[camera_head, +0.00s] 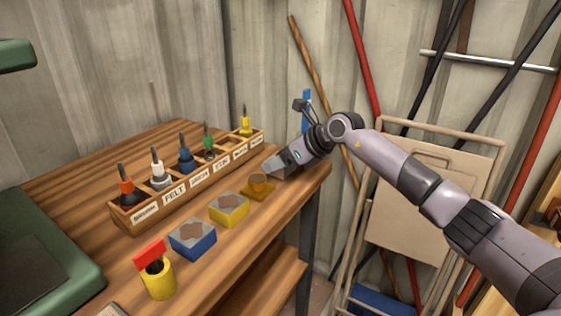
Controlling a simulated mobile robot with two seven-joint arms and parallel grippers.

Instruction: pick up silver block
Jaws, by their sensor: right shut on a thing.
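My right gripper (281,165) comes in from the right and reaches down to the far right end of the wooden workbench (60,190). It is shut on a small grey piece at its tips, which looks like the silver block (275,169). The fingers and the block blend together, so its shape is hard to make out. It is just behind an orange-brown square base with a round part on it (258,186). I cannot tell whether the block touches the bench. My left gripper is not in view.
A yellow block (229,218) and a blue block (193,249), both grey-topped, stand along the front edge. Nearer is a yellow cup (158,282) with a red piece (149,252). Behind them runs a labelled wooden rack (127,222) of several tools. Green equipment (88,277) stands left.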

